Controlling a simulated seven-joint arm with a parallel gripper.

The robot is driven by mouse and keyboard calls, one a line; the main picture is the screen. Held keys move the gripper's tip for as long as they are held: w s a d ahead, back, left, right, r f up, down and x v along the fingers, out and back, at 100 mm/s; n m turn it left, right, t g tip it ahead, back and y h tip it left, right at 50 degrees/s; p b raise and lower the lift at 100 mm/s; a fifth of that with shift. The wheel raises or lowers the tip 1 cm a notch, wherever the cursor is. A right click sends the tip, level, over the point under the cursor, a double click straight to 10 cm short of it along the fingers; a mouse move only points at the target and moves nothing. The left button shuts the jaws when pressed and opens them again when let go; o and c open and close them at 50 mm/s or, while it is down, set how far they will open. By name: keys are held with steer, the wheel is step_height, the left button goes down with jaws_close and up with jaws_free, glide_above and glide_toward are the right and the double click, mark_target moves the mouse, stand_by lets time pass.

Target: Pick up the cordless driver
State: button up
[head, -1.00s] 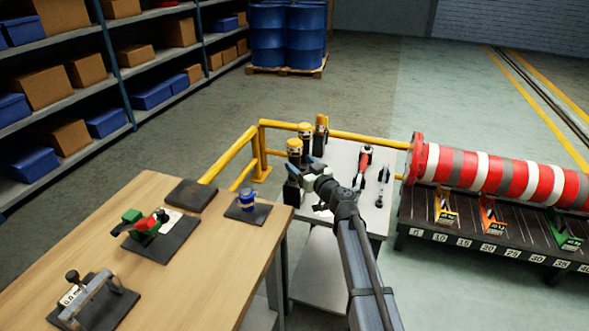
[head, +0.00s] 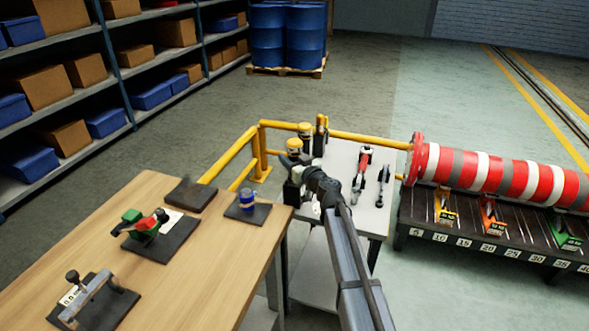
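Several black tools with yellow upper parts stand at the far left of the white cart top (head: 345,215). The nearest (head: 294,145) is partly covered by my gripper; the others stand behind it (head: 305,130) and to its right (head: 320,128). One of these may be the cordless driver; they are too small to tell. My gripper (head: 288,162) is at the nearest one, overlapping it in the picture. I cannot tell whether it touches it, and its finger gap does not show clearly.
A red and white tool (head: 361,168) and a dark tool (head: 383,180) lie to the right on the cart. A yellow rail (head: 365,137) runs behind. A wooden bench (head: 215,260) with fixtures stands left; a red-striped cylinder (head: 500,172) is right.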

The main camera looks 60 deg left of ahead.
jaws_close()
stand_by(0.4)
step_height(320, 180, up, 18)
stand_by(0.7)
steer(key=shift+c, duration=0.6)
jaws_free()
jaws_close()
